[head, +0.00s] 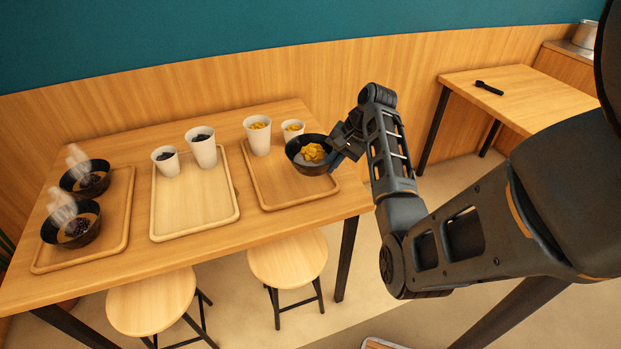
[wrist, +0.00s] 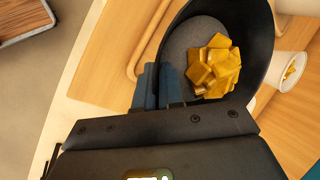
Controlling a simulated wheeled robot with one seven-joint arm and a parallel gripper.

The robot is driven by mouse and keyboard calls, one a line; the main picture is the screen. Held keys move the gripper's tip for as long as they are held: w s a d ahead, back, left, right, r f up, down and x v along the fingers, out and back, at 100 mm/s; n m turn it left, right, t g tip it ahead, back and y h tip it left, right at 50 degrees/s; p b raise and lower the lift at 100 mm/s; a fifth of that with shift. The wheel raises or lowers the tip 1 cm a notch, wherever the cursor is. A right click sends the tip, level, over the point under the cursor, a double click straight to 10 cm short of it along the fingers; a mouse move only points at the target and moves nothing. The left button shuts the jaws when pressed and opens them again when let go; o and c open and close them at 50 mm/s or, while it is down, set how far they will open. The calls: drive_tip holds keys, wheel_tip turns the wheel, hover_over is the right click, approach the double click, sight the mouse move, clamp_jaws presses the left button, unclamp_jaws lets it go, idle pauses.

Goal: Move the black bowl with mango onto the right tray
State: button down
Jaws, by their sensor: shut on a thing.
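The black bowl with mango (head: 309,155) is at the right end of the table, over or on the right tray (head: 283,196). Yellow mango cubes lie in it on a grey filling. My gripper (head: 340,147) is shut on the bowl's right rim. In the wrist view the bowl (wrist: 262,30) fills the upper right, and my gripper's fingers (wrist: 158,86) are at its wall. The bowl looks roughly level. I cannot tell whether its base touches the tray.
Two white cups, one (head: 257,135) larger and one (head: 292,130) smaller, stand at the back of the right tray. The middle tray (head: 194,226) holds two cups with dark topping. The left tray (head: 115,232) holds two steaming black bowls. Stools (head: 287,257) stand in front.

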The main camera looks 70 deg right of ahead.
sight(332, 149)
drive_tip(key=w+f, duration=0.1)
drive_tip(key=w, duration=0.1)
drive_tip(key=w+f, duration=0.1)
drive_tip(key=w, duration=0.1)
drive_tip(key=w+f, duration=0.1)
drive_tip(key=w, duration=0.1)
drive_tip(key=shift+d+f, duration=0.25)
drive_tip(key=shift+f, duration=2.05)
drive_tip(key=shift+f, duration=0.15)
drive_tip(key=c, duration=1.3)
unclamp_jaws()
drive_tip(key=shift+o, duration=0.2)
drive_tip(key=v, duration=1.2)
